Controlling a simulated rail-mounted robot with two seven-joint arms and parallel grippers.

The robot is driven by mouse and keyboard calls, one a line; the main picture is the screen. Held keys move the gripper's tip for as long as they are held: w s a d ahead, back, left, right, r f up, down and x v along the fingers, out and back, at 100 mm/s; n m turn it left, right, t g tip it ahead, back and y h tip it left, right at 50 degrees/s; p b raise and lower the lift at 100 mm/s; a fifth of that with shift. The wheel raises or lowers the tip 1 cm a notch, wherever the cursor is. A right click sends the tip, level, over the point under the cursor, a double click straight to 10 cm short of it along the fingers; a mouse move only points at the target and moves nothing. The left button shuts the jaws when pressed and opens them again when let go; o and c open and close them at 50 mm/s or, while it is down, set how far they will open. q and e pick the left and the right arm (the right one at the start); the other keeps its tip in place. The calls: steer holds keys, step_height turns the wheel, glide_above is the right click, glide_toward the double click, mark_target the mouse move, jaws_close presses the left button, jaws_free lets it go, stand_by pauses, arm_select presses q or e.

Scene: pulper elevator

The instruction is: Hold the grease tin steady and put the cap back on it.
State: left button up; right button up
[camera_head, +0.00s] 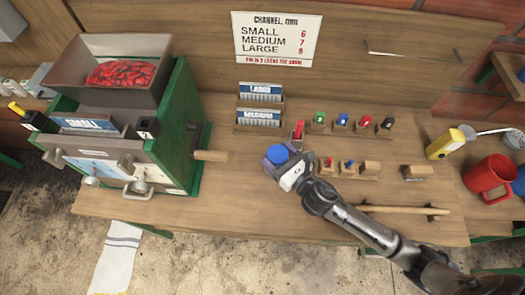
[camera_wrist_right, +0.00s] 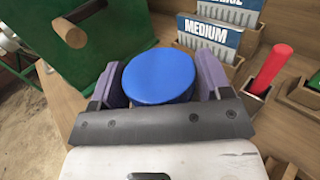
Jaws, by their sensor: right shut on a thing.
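A round blue piece (camera_head: 277,154), which looks like a cap, is between the fingers of my right gripper (camera_head: 282,160). In the right wrist view its flat blue top (camera_wrist_right: 158,75) faces up, with a purple finger on each side. The gripper is shut on it over the middle of the bench. What is below the blue piece is hidden, so I cannot tell whether it is on the grease tin. I cannot make out the grease tin for certain elsewhere. My left gripper is not in view.
The green pulper (camera_head: 182,125) with its red-filled hopper stands left of the gripper. Card holders (camera_head: 260,108) stand behind it. Small coloured pieces in wooden racks (camera_head: 350,127) lie to the right. A yellow object (camera_head: 446,144) and red mug (camera_head: 488,177) are at far right.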

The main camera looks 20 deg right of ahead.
steer(key=shift+s+d+r, duration=0.8)
steer(key=shift+s+r, duration=0.1)
steer(key=shift+s, duration=0.15)
steer(key=shift+s+d+r, duration=0.8)
steer(key=shift+s+r, duration=0.05)
steer(key=shift+s, duration=0.2)
